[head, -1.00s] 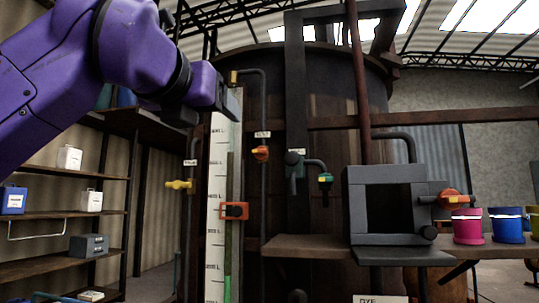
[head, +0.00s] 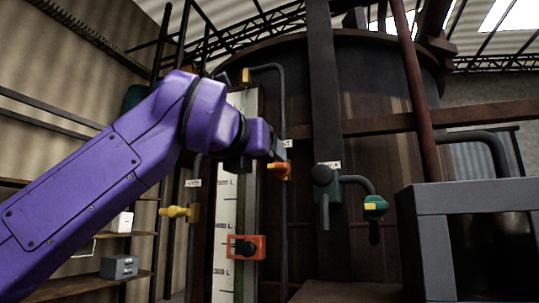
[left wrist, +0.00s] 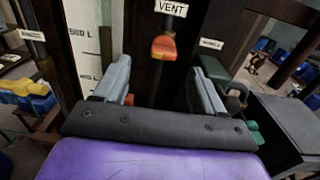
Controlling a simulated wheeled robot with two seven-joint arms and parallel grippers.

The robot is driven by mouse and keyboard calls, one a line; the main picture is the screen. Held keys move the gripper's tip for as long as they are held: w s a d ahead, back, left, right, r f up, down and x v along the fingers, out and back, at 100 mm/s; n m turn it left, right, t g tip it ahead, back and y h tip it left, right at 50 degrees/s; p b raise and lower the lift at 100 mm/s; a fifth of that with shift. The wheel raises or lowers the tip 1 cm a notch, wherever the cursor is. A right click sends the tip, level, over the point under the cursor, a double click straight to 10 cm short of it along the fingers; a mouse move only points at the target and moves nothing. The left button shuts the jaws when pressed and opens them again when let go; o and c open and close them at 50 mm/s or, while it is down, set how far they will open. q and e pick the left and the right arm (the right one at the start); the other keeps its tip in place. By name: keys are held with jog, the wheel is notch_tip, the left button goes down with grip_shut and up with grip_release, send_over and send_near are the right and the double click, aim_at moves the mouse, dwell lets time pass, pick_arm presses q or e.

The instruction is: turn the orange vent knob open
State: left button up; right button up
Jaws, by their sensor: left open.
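The orange vent knob (head: 279,171) sits on a thin vertical pipe in front of the large dark vat. In the left wrist view the orange knob (left wrist: 163,47) shows under a white VENT label (left wrist: 171,8). It appears between the two grey fingers and beyond their tips. My left gripper (head: 278,150) is open and empty, close to the knob in the head view; its fingers also show in the left wrist view (left wrist: 162,68). I cannot tell whether a finger touches the knob. My right gripper is not in view.
A yellow valve handle (head: 175,211) stands to the left, and an orange clamp (head: 246,247) sits on the level gauge (head: 223,228). A green valve (head: 375,207) is to the right. A dark grey box frame (head: 431,236) stands at lower right.

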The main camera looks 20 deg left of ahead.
aim_at(277, 166)
pick_arm(q)
jog(key=w, duration=0.2)
jog(key=w+d+p, duration=0.1)
jog(key=w, duration=0.2)
jog(key=w+p, duration=0.1)
jog(key=w, duration=0.2)
jog(key=shift+d+f, duration=0.15)
jog(key=shift+f, duration=0.1)
jog(key=shift+s+a+r, duration=0.1)
jog(key=shift+s+a, duration=0.2)
jog(key=shift+s, duration=0.45)
jog(key=c, duration=0.4)
jog(key=shift+d, duration=0.1)
jog(key=c, duration=0.7)
jog(key=shift+o, duration=0.2)
